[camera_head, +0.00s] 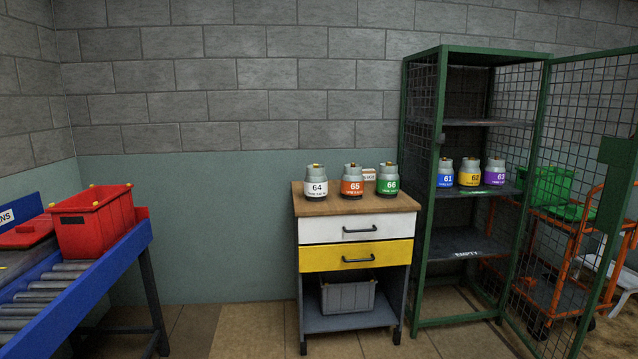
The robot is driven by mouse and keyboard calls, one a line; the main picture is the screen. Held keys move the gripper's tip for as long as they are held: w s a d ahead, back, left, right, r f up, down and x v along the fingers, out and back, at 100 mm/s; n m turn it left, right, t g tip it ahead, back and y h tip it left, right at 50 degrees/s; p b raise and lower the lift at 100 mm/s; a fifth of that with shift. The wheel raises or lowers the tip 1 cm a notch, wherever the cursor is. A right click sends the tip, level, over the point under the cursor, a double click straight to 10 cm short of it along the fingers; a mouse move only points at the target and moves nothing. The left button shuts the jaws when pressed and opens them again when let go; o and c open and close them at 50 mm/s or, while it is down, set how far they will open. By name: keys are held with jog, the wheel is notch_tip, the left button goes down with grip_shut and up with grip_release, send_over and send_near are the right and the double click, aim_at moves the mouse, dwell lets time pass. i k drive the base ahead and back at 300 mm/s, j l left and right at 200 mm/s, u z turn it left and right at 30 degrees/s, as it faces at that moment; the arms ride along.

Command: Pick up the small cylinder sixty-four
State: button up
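The small cylinder sixty-four (316,185) is grey with a white band marked 64 and a small yellow top. It stands upright at the left of the wooden top (338,207) of a drawer cabinet. To its right stand an orange-banded cylinder 65 (352,184) and a green-banded cylinder 66 (387,181), with a gap between each. My gripper is not in view.
A green mesh cage (442,105) with an open door stands to the right, holding cylinders 61, 62 and 63 on a shelf. An orange trolley (547,265) is behind its door. A roller conveyor (100,266) with a red crate (92,222) is at left. Floor between conveyor and cabinet is clear.

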aim_at(315, 181)
jog(key=i+j, duration=0.15)
jog(key=i, duration=0.45)
jog(key=i+j+z, duration=0.1)
jog(key=i, duration=0.5)
jog(key=i+j+z, duration=0.1)
jog(key=i, duration=0.5)
jog(key=j, duration=0.1)
